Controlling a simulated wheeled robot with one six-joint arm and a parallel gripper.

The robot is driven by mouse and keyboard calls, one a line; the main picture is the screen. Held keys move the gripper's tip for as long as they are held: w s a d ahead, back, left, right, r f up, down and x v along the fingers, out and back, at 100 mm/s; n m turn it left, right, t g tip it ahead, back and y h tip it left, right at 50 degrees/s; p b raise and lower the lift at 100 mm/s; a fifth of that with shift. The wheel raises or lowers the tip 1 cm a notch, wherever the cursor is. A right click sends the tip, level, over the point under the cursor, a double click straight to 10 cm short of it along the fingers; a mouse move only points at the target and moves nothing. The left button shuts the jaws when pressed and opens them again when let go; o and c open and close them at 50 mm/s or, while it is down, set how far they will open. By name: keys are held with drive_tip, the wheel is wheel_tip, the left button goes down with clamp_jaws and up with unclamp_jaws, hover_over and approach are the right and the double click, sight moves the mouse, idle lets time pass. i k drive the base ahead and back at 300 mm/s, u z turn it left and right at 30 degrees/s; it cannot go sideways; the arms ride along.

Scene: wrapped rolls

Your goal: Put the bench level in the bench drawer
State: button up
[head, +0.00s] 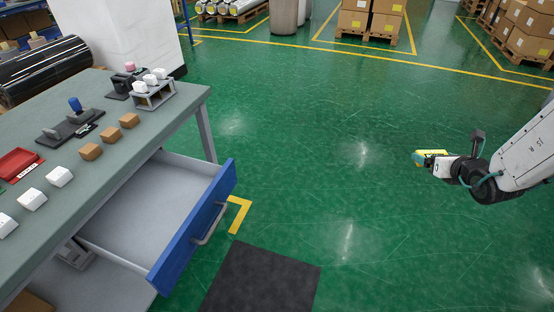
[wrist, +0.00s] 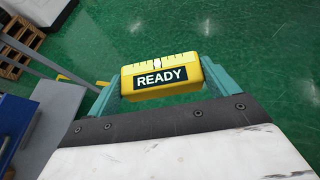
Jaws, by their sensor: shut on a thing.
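The bench level is a small yellow block with a black READY label and a marked scale (wrist: 160,76). My gripper (wrist: 160,88) is shut on it, one teal finger at each end, in the wrist view. In the head view my gripper (head: 426,160) holds the yellow level (head: 432,153) out over the green floor, well to the right of the bench. The bench drawer (head: 150,200) is pulled open, with a blue front and a metal handle. Its visible inside is bare; part of it lies hidden under the bench top.
The bench top (head: 110,165) carries several white blocks, brown blocks, a red tray (head: 18,163), dark fixtures and a small rack (head: 153,95). A dark mat (head: 262,280) lies before the drawer. Open floor separates my gripper from the bench. Pallets of boxes (head: 370,20) stand far back.

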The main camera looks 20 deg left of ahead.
sight(154, 232)
drive_tip(key=i, duration=0.75)
drive_tip(key=u, duration=1.9)
